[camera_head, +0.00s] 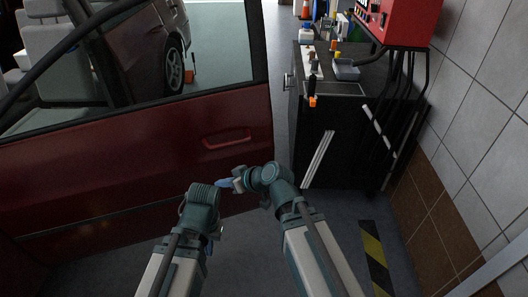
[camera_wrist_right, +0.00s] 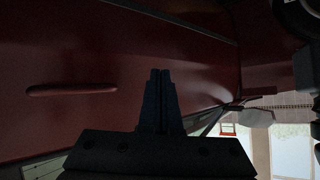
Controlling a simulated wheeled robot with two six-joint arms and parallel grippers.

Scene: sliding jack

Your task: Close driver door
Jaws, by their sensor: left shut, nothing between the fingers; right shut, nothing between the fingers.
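The red driver door (camera_head: 120,170) stands open across the left of the head view, with its window frame above and its handle (camera_head: 228,138) near the free edge. The right wrist view shows red car panels (camera_wrist_right: 120,60) with a handle (camera_wrist_right: 72,89) at the left. My right gripper (camera_head: 226,183) is shut and empty, low in front of the door and below the handle. Its closed fingers (camera_wrist_right: 160,75) show in the right wrist view; I cannot tell whether they touch the door. My left gripper (camera_head: 216,230) is shut and empty, lower down and mostly hidden by its wrist.
A black workbench (camera_head: 325,125) with tools on top stands right of the door edge. A red cabinet (camera_head: 405,20) is above it, by a tiled wall (camera_head: 480,110). A striped floor mark (camera_head: 375,255) lies at the lower right. Another car (camera_head: 150,50) shows through the window.

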